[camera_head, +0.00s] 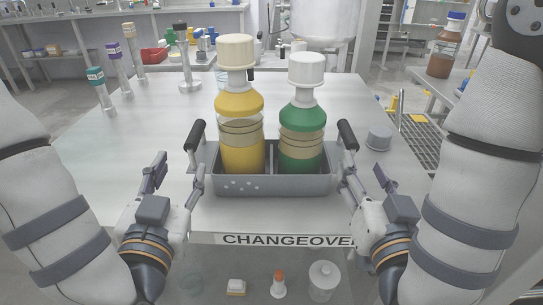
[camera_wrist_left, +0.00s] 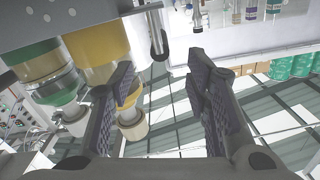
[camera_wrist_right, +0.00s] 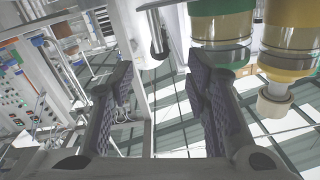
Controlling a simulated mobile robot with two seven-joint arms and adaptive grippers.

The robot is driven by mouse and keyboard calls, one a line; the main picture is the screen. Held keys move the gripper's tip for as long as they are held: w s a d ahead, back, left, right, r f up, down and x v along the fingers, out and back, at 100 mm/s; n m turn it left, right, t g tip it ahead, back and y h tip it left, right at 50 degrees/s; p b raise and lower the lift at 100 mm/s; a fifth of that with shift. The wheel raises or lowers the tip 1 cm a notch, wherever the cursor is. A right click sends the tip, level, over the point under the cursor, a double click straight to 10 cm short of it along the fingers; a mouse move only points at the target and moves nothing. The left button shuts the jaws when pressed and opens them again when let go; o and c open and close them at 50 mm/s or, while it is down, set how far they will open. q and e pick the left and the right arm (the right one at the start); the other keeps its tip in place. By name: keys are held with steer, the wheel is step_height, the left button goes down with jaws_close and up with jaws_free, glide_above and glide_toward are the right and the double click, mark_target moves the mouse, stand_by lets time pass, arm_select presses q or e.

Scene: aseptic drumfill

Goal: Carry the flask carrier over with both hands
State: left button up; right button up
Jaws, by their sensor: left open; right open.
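My left gripper (camera_head: 177,180) is open and empty, in front of and left of the left handle; that handle shows beyond the fingers in the left wrist view (camera_wrist_left: 157,38). My right gripper (camera_head: 367,180) is open and empty near the right handle, which shows in the right wrist view (camera_wrist_right: 158,38). Neither gripper touches a handle.
The table (camera_head: 130,150) has a "CHANGEOVER" label (camera_head: 288,240) on its front edge. Several capped tubes (camera_head: 112,60) stand at the back left. A grey round lid-like piece (camera_head: 379,137) is right of the carrier. A lower shelf holds small containers (camera_head: 322,281). The table left of the carrier is clear.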

mark_target(196, 135)
arm_select(q)
steer(key=w, duration=1.2)
arm_select(e)
steer(key=w, duration=1.2)
arm_select(q)
jaws_close()
arm_select(e)
jaws_close()
